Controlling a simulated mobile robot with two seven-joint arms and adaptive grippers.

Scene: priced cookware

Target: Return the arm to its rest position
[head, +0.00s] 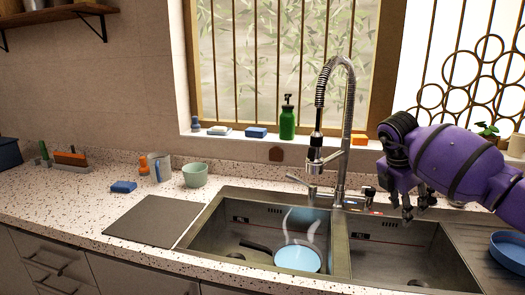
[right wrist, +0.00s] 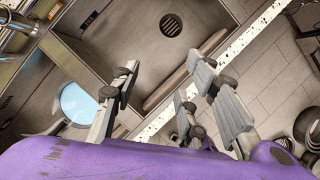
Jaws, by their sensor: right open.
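My right arm is purple and comes in from the right in the head view. Its gripper (head: 406,200) hangs above the right sink basin, near the tap, with nothing between its fingers. In the right wrist view the fingers (right wrist: 165,105) are spread apart and empty, with the basin floor and the counter edge below them. My left gripper is not in view. A light blue pan (head: 297,260) with a dark handle sits in the left sink basin; its blue inside also shows in the right wrist view (right wrist: 78,103).
A tall spring tap (head: 347,120) stands between the basins, close to the right gripper. A green bottle (head: 287,122) and sponges stand on the windowsill. A blue dish (head: 508,250) lies at far right.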

